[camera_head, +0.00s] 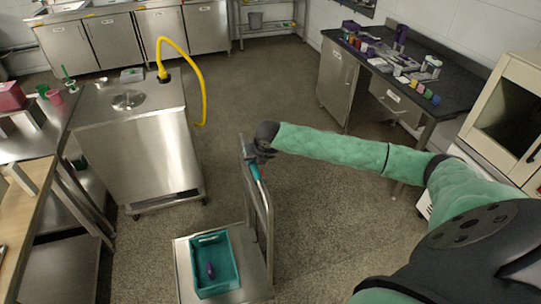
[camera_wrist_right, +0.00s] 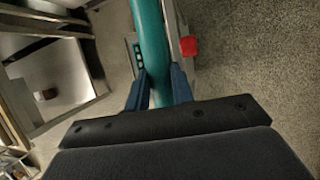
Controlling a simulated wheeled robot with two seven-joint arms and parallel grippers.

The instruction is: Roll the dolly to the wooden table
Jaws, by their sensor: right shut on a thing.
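The dolly (camera_head: 186,272) has a flat metal deck and an upright metal handle frame on its right side. A teal crate (camera_head: 233,255) with a dark purple item (camera_head: 210,270) in it sits on the deck. My right gripper (camera_head: 260,157) is shut on the dolly's teal handle grip (camera_head: 255,173). In the right wrist view the two blue fingers (camera_wrist_right: 160,90) press on either side of the teal bar (camera_wrist_right: 150,35). The wooden table (camera_head: 24,215) shows in part at the lower left edge, left of the dolly with a gap between. My left gripper is not in view.
A wheeled steel cabinet (camera_head: 140,160) with a yellow hose (camera_head: 203,85) stands behind and left of the dolly. A steel bench (camera_head: 75,125) is at the left. A dark bench (camera_head: 450,98) with several small items is at the right. The floor (camera_head: 330,225) right of the dolly is clear.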

